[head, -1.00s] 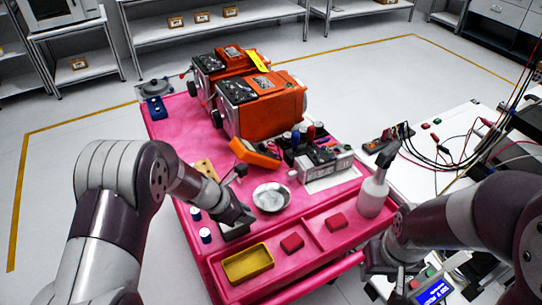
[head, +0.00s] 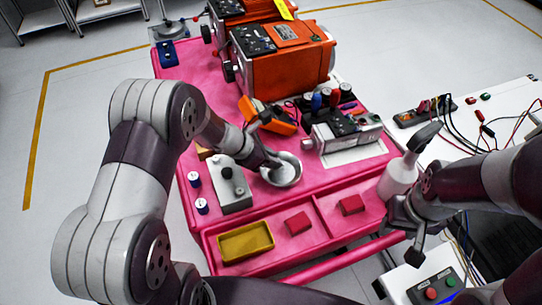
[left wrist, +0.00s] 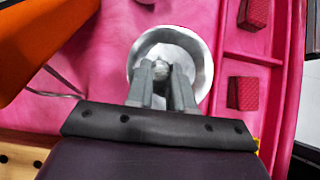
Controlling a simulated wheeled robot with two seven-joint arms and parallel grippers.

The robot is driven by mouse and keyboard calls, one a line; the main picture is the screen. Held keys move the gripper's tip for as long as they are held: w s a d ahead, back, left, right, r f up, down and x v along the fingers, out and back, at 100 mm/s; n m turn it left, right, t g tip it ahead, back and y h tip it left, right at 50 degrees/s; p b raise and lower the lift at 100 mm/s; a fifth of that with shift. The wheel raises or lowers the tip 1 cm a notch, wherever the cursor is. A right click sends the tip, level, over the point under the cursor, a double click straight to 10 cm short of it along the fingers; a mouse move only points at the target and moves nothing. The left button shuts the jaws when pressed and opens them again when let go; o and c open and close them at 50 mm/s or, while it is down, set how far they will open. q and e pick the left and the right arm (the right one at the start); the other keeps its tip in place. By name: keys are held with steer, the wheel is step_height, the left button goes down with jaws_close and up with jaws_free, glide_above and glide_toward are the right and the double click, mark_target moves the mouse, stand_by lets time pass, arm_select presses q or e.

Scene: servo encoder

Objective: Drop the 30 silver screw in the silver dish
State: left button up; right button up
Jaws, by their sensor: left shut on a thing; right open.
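The silver dish (head: 294,172) is a round shallow metal bowl on the pink cart top. It also shows in the left wrist view (left wrist: 202,62). My left gripper (head: 274,165) is over the dish, fingers pointing down toward its bowl. In the left wrist view my left gripper (left wrist: 165,72) is shut on a small grey piece, the silver screw (left wrist: 179,70), mostly hidden between the fingers. I cannot tell the gap between it and the dish. My right gripper (head: 402,250) is open and empty at the cart's right front, beside the spray bottle.
A grey box with a black knob (head: 232,185) stands left of the dish. An orange meter (head: 268,115) lies behind it. A yellow tray (head: 246,241) and red blocks (head: 298,223) sit in front. A white spray bottle (head: 398,178) stands at right.

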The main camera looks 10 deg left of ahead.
arm_select(q)
steer(key=shift+s, duration=0.3)
steer(key=o, duration=0.9)
steer(key=shift+w+f, duration=0.1)
steer(key=shift+w, duration=0.05)
arm_select(e)
steer(key=shift+s+f, duration=0.1)
steer(key=shift+s, duration=0.15)
arm_select(q)
steer(key=p+v, duration=0.4)
steer(key=v, duration=0.2)
arm_select(e)
step_height(320, 180, up, 4)
steer(key=shift+r, duration=0.1)
